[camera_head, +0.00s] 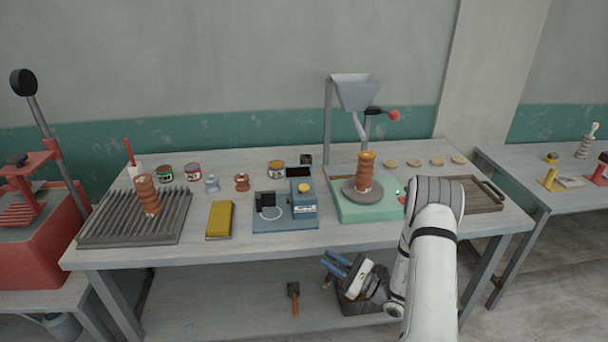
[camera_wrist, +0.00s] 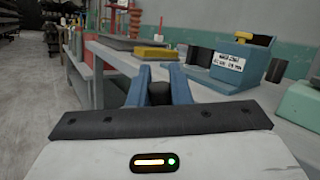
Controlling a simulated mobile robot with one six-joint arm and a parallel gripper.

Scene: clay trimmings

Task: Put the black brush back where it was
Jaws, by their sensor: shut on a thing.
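My gripper (camera_head: 332,264) is in front of the long workbench, below its top, with its blue fingers pointing left. In the wrist view the fingers (camera_wrist: 159,80) are shut on a dark, rounded thing, which I take to be the black brush (camera_wrist: 158,93). Most of the brush is hidden by the fingers and the gripper body. In the head view the held part is too small to make out clearly. A separate tool (camera_head: 293,297) with a black head and an orange handle shows at the lower shelf, left of my gripper and apart from it.
A dark bin (camera_head: 376,302) is partly hidden behind my gripper on the lower shelf. On the bench (camera_head: 240,246) stand a ribbed rack (camera_head: 112,229), a yellow block (camera_head: 220,219), a blue device (camera_head: 303,207) and a green-based machine (camera_head: 350,210). The bench's front strip is clear.

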